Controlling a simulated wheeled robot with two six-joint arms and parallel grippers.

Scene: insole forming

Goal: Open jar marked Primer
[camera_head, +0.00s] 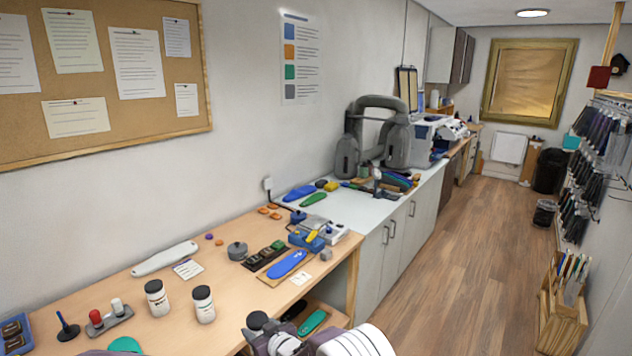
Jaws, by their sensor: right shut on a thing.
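Two white jars with black lids stand upright on the wooden bench, the left jar (157,298) and the right jar (203,304). Their labels are too small to read, so I cannot tell which is marked Primer. My right gripper (264,331) is at the bottom of the view, right of both jars and apart from them. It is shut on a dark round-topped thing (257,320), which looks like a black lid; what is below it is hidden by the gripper. My left gripper does not show.
A red-and-white-topped holder (110,318) stands left of the jars. A long white tool (165,259) and a small card (187,269) lie behind them. A grey round pot (237,251) and a blue insole (287,264) lie farther right. Bare wood (215,277) shows between.

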